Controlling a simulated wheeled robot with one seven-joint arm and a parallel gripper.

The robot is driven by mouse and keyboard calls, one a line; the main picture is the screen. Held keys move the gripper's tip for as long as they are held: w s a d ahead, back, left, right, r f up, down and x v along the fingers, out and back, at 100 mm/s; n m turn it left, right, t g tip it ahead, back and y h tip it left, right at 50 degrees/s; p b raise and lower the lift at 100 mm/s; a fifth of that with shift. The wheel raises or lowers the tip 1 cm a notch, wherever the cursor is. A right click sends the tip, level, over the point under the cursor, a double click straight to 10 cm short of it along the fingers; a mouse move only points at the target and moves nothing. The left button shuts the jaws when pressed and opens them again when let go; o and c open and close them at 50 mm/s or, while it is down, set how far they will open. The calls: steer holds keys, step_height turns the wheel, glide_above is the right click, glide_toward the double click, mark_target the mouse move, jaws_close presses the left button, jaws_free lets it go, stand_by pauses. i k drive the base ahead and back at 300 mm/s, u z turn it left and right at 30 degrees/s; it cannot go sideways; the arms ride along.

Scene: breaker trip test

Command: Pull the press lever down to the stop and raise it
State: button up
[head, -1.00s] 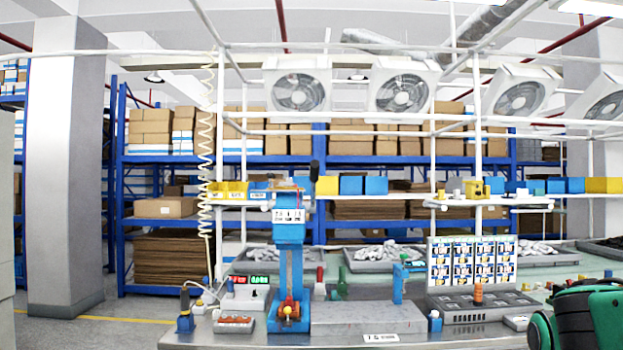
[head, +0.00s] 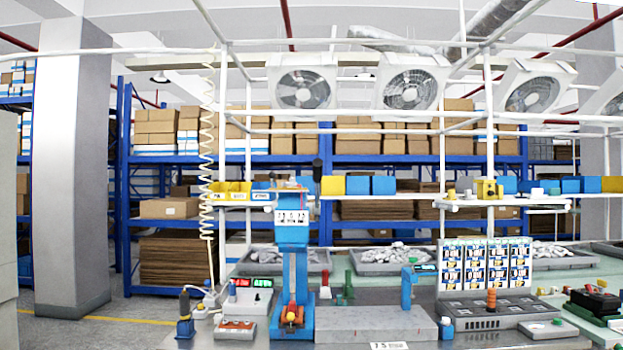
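The blue bench press (head: 292,235) stands upright on the workbench, left of the middle in the head view. Its lever (head: 317,170) has a dark grip that points up at the top right of the press head. The lower end of the lever is hard to make out. An orange-red part (head: 292,314) sits low on the press, under the head. My gripper is not in view, and nothing is seen touching the lever.
A grey block (head: 372,322) lies right of the press. Left of it are a box with lit displays (head: 248,293) and a small switch box (head: 235,328). A grey fixture (head: 492,310) and a green-black case (head: 595,304) stand to the right. A shelf of bins (head: 400,196) runs behind.

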mark_target(317, 162)
steer(key=z, duration=0.05)
steer(key=i, duration=1)
steer(key=u, duration=0.05)
